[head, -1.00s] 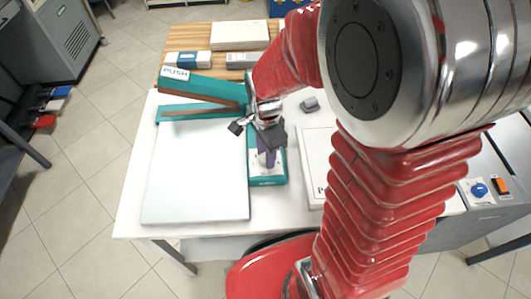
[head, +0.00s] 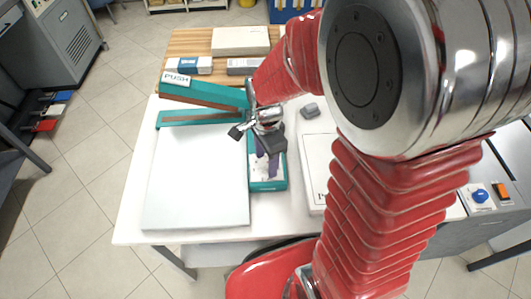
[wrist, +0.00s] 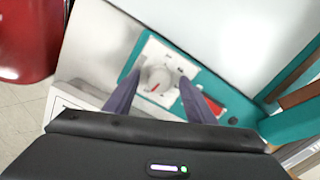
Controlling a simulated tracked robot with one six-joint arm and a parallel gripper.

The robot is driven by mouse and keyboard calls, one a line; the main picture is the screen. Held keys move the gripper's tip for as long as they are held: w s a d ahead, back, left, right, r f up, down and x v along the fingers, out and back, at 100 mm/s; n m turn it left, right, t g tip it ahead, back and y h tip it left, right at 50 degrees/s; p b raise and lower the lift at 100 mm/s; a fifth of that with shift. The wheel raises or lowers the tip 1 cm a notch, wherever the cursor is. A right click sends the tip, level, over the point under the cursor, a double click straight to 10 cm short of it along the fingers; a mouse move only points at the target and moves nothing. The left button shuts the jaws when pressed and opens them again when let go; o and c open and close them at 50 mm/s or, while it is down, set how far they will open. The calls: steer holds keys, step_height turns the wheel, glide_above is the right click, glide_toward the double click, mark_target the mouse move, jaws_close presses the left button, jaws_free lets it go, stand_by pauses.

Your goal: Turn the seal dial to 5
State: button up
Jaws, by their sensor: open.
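The seal dial (wrist: 158,78) is a round pale knob on a white plate of the teal sealer body, with small marks around it. A red mark shows on the knob's lower part; the numbers are too small to read. My gripper (wrist: 159,80) is open, its two dark fingers on either side of the dial in the wrist view. I cannot tell whether they touch it. In the head view my gripper (head: 265,160) is over the teal control box (head: 268,186) and hides the dial. The sealer's teal PUSH lever (head: 205,92) is raised.
A red switch (wrist: 216,106) is beside the dial. A pale flat plate (head: 195,185) lies left of the control box. A white box (head: 317,165) is to the right, with a small grey object (head: 309,111) behind it.

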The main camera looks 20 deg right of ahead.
mark_target(266, 161)
step_height(266, 161, up, 14)
steer(key=shift+f, duration=0.15)
stand_by(0.5)
stand_by(0.4)
steer(key=s+r+n+t, duration=0.5)
steer(key=s+n, duration=0.5)
steer(key=n, duration=0.6)
steer(key=shift+r+t, duration=0.3)
steer(key=shift+r, duration=0.25)
steer(key=shift+a, duration=0.1)
stand_by(0.8)
